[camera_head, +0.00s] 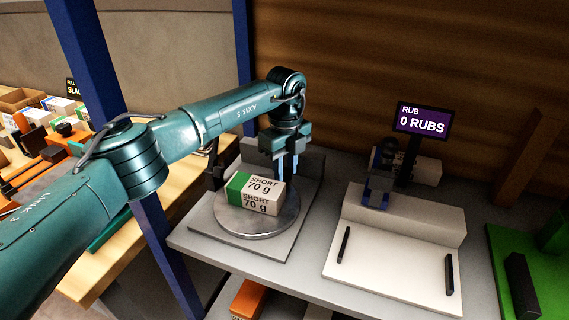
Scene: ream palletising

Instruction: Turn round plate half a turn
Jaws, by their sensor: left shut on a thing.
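The round plate (247,228) is a grey metal disc on a light square base in the middle of the view. A ream (262,204), white with a green end and marked SHORT 70 g, lies flat on it, green end to the left. My left gripper (287,171) reaches down at the back right of the plate, just behind the ream. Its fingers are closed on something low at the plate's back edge. The ream partly hides the fingertips, so the exact grip point is not clear. My right gripper is not in view.
Right of the plate stands a pale station (390,250) with two dark bars and a screen (423,122) reading RUB 0 RUBS. A blue post (97,75) stands at the left, close to my arm. A green surface (510,270) lies at the far right.

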